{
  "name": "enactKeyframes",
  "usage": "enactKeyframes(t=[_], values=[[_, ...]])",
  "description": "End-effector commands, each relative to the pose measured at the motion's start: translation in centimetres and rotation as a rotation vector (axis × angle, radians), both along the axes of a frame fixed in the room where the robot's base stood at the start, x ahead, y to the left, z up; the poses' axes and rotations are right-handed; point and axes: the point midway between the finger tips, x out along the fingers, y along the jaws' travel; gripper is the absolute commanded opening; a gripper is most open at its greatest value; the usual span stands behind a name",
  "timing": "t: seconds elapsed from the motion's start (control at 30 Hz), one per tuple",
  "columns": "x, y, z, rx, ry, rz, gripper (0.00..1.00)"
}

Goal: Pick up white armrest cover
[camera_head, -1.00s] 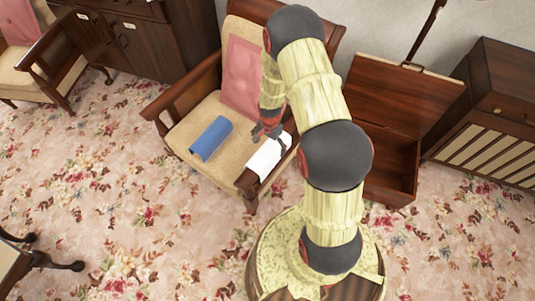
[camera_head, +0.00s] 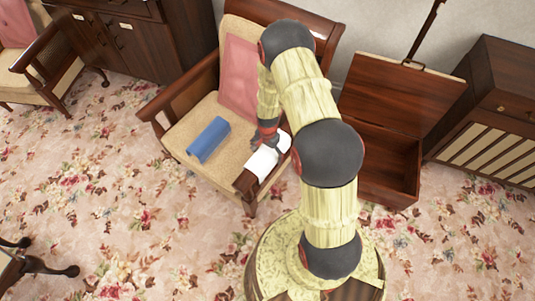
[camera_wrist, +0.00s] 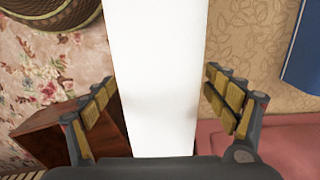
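The white armrest cover (camera_head: 262,164) lies over the chair's right armrest (camera_head: 246,184). In the wrist view the white cover (camera_wrist: 155,80) runs as a broad upright strip between my fingers. My gripper (camera_head: 267,141) is down at the cover, and the arm hides part of it. In the wrist view my gripper (camera_wrist: 160,90) is open, one padded finger on each side of the strip and very close to its edges. Whether the fingertips touch the cover I cannot tell.
A blue cloth (camera_head: 208,139) lies on the chair's beige seat (camera_head: 190,127). A pink cover (camera_head: 239,80) hangs on the backrest. An open wooden chest (camera_head: 388,165) stands right of the chair. The flowered carpet (camera_head: 110,190) in front is clear.

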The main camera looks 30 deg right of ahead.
Motion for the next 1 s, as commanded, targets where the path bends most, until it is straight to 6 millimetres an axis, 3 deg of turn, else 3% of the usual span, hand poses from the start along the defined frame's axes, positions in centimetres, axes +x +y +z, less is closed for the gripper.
enactKeyframes(t=[0.7, 1.0], values=[[-0.04, 0.02, -0.02, 0.001, 0.001, 0.0, 0.43], [-0.02, 0.0, 0.22, 0.0, 0.0, 0.0, 0.43]])
